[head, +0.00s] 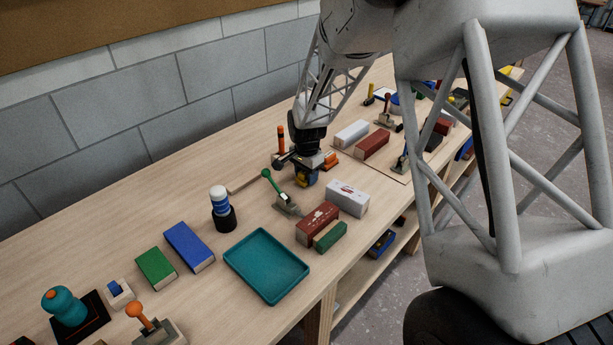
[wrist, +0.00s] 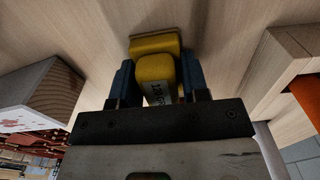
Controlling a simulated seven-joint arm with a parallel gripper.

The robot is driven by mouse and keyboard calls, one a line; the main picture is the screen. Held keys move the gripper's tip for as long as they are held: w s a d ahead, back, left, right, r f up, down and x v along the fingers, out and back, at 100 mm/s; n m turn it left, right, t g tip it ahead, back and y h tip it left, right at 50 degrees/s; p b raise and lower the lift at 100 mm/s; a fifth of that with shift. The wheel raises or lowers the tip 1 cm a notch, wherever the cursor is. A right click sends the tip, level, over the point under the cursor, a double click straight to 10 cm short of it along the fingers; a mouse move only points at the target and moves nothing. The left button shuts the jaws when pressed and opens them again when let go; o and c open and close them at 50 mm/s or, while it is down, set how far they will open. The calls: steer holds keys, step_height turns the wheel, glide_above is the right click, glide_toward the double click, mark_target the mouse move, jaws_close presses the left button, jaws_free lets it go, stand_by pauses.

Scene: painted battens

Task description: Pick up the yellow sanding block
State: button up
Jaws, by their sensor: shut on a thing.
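The yellow sanding block (wrist: 155,45) shows in the wrist view as a wide yellow part with a smaller raised part in front, which carries dark lettering. My gripper (wrist: 158,76) has its two blue fingers on either side of the raised part and is shut on it. In the head view my gripper (head: 306,177) points down at the middle of the bench, and a little of the yellow block (head: 301,184) shows at the fingers. Most of the block is hidden there. I cannot tell whether it touches the bench top.
An orange-topped block (head: 330,160) and an orange-handled tool (head: 280,138) stand close by. A green-knobbed lever (head: 268,175), a white box (head: 347,197) and a dark red box (head: 317,223) are nearer the front. A teal tray (head: 266,264) lies left of these. Bare bench lies along the wall.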

steer(key=shift+r, duration=0.1)
steer(key=shift+r, duration=4.9)
steer(key=o, duration=0.4)
steer(key=shift+c, duration=1.5)
steer(key=shift+s+a+r, duration=0.1)
steer(key=shift+s+r, duration=0.05)
steer(key=shift+s, duration=0.25)
steer(key=s+r, duration=0.2)
steer(key=s, duration=0.9)
steer(key=s+r, duration=0.1)
steer(key=s, duration=1)
steer(key=shift+a+r, duration=0.15)
steer(key=shift+r, duration=0.2)
